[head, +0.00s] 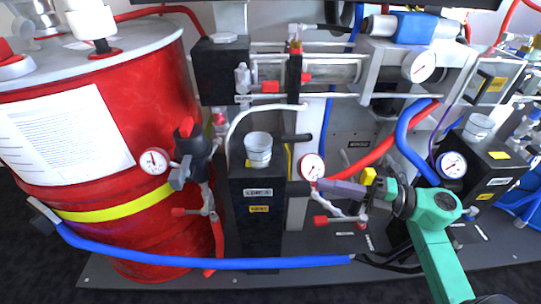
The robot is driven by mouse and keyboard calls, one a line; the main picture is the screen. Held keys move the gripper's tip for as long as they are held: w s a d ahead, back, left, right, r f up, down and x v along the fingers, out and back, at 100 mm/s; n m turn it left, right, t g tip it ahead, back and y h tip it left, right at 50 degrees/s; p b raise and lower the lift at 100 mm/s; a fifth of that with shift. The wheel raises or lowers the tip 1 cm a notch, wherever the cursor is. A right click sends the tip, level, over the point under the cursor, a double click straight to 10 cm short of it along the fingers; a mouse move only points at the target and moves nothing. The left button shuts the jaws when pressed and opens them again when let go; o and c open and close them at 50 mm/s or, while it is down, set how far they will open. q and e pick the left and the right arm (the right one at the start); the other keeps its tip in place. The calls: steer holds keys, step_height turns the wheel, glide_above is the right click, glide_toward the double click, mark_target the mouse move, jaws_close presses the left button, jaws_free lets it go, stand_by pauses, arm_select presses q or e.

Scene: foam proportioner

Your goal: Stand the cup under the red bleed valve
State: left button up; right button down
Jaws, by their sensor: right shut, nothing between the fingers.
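A clear, pale cup (258,152) stands upright on a black box (257,215) in the middle of the head view. My right gripper (324,186) reaches in from the lower right on a green arm. Its purple fingers point left and are shut and empty, just below a white gauge (312,167) and to the right of the cup. Several red valve handles show: a low left handle (184,212), a low middle handle (322,220) and an upper handle (265,87). I cannot tell which is the bleed valve. My left gripper is out of view.
A large red drum (150,90) fills the left. A blue hose (200,261) crosses low in front. A white tube (240,118) arches above the cup. A second cup (479,126) stands on another black box (475,165) at right.

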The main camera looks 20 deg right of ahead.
mark_target(276, 175)
steer(key=x, duration=0.9)
steer(key=shift+a+r, duration=0.15)
steer(key=shift+a, duration=0.25)
steer(key=w, duration=0.3)
steer(key=shift+w+a+b, duration=0.25)
steer(key=shift+w+b, duration=0.05)
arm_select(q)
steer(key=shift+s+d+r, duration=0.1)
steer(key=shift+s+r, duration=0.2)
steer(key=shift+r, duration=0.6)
arm_select(e)
steer(key=shift+w, duration=0.1)
